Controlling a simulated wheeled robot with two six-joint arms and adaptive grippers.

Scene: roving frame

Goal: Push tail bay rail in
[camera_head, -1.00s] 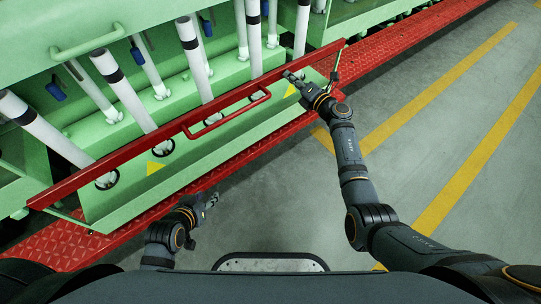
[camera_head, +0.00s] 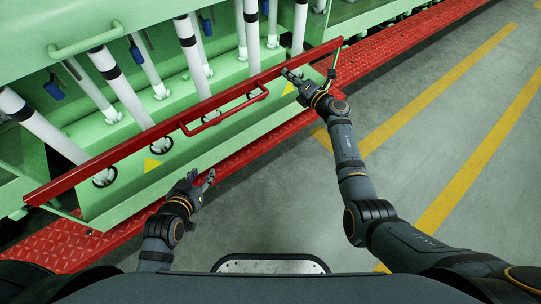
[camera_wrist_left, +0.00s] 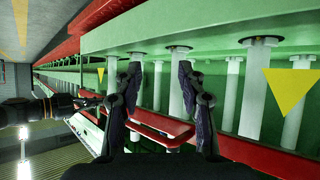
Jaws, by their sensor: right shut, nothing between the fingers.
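The red rail (camera_head: 120,151) runs diagonally along the top of a green panel with yellow triangles, in front of white tubes. Its red handle (camera_head: 222,112) sticks out at the middle. My right gripper (camera_head: 286,73) is shut and empty at the rail's lower edge, right of the handle; I cannot tell whether it touches. My left gripper (camera_head: 203,176) is open and empty, below the handle and apart from the rail. In the left wrist view its spread fingers (camera_wrist_left: 159,68) stand before the green panel, and the red handle (camera_wrist_left: 160,126) shows between and behind them.
A red textured step (camera_head: 400,55) runs along the foot of the green machine. A green grab handle (camera_head: 88,40) is on the machine at upper left. Grey floor (camera_head: 290,190) with yellow lines (camera_head: 440,90) is clear at the right.

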